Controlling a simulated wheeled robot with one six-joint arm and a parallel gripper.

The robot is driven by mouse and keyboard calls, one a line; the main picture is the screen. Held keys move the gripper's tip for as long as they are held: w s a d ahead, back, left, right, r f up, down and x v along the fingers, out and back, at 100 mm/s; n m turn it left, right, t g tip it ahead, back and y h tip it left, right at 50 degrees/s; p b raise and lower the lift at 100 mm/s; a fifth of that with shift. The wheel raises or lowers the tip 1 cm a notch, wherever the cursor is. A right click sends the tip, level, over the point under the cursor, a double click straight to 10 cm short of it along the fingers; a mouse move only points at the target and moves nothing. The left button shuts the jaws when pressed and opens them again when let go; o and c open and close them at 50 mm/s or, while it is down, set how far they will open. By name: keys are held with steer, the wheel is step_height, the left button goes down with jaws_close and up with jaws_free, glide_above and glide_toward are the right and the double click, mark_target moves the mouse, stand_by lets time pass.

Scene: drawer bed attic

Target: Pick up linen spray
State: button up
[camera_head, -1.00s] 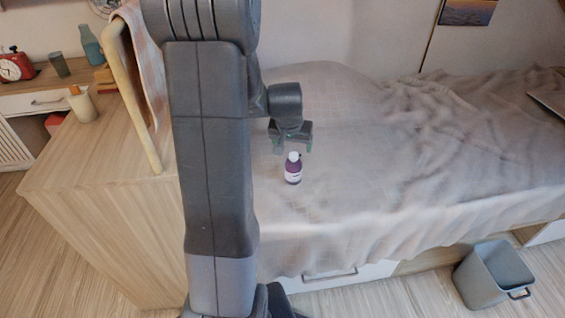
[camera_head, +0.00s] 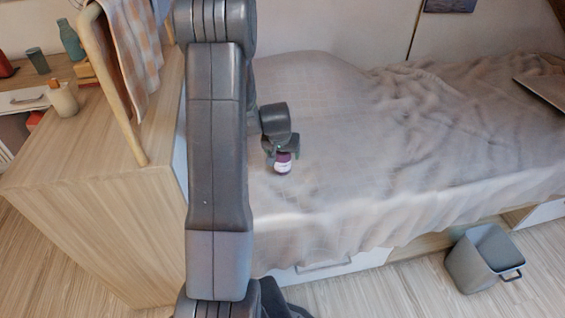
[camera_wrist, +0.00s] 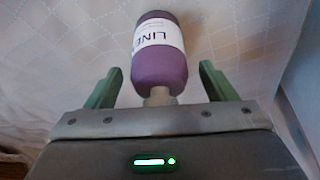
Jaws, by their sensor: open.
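The linen spray is a small purple bottle (camera_head: 283,165) with a white label, standing on the bed's beige cover (camera_head: 340,200). In the wrist view the bottle (camera_wrist: 160,62) shows its label with the letters "LINE", and its neck and cap point toward my gripper's palm. My gripper (camera_head: 280,150) is over the top of the bottle. In the wrist view its two green fingers (camera_wrist: 160,84) are open, one on each side of the bottle's lower picture end, with gaps on both sides. The cap is partly hidden by the gripper in the head view.
A wooden cabinet (camera_head: 90,215) with a towel (camera_head: 130,55) on a rail stands left of the bed. A grey bin (camera_head: 480,262) is on the floor at right. The bed around the bottle is clear; a flat dark-edged object (camera_head: 545,92) lies far right.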

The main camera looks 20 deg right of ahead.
steer(key=shift+w+d+f, duration=0.15)
steer(key=shift+w+f, duration=0.05)
steer(key=shift+f, duration=0.3)
steer(key=c, duration=1.1)
steer(key=shift+r, duration=0.1)
